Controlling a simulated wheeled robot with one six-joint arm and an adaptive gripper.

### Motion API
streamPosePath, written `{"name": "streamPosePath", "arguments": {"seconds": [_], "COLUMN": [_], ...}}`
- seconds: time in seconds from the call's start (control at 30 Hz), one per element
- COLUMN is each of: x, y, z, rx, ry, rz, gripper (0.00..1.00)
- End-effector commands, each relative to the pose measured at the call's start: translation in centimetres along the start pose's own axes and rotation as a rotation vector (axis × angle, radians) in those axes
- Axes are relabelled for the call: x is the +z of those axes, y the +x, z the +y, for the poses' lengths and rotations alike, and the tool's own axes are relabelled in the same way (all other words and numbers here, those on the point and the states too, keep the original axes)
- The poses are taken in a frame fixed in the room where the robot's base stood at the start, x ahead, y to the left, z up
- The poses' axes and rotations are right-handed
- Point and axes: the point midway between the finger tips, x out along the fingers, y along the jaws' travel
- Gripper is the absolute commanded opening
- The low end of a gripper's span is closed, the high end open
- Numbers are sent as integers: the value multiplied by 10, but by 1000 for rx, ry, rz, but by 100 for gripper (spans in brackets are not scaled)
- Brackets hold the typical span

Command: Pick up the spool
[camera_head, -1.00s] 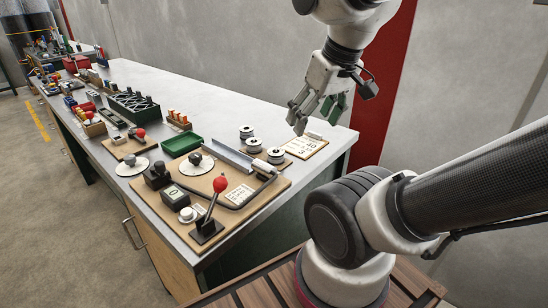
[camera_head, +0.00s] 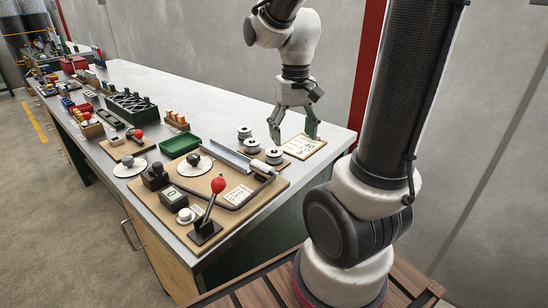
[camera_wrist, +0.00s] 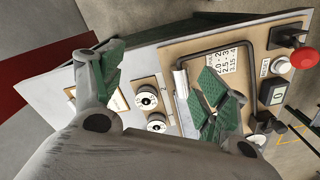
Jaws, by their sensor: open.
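Several small spools with pale tops and dark centres stand in a row at the right end of the bench. In the head view they are a far spool (camera_head: 244,132), a middle spool (camera_head: 253,145) and a near spool (camera_head: 274,155). My gripper (camera_head: 293,136) is open and empty, pointing down just right of the spools and above them. In the wrist view two spools show, one (camera_wrist: 147,98) and another (camera_wrist: 157,122), between the spread green-padded fingers of my gripper (camera_wrist: 160,92). Other spools are hidden there by the gripper body.
A board (camera_head: 170,208) with a red-knobbed lever (camera_head: 217,185), a bent dark bar and a metal rail lies left of the spools. A label card (camera_head: 304,146) lies right of them. A green tray (camera_head: 180,145) stands further back. The bench's back strip is clear.

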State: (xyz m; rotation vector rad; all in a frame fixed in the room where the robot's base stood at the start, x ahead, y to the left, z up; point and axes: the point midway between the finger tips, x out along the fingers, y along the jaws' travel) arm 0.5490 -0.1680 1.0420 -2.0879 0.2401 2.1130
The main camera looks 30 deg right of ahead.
Motion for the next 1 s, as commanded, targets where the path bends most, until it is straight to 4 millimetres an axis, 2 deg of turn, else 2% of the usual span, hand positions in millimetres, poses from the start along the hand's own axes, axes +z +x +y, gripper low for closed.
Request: {"name": "streamPosePath", "arguments": {"seconds": [0.1, 0.3, 0.37, 0.43, 0.5, 0.67, 1.0], "x": [-36, -96, -111, -126, -133, -136, -136], "y": [30, 72, 74, 69, 65, 66, 104], "z": [-1, -4, -6, -8, -10, -10, -8], "rx": [15, 35, 31, 14, 2, -7, -5], "ry": [172, 539, 654, 770, 868, 1008, 1031], "rz": [-62, -81, -61, -24, -2, 10, 8], "gripper": [74, 74, 74, 74, 74, 74, 74]}}
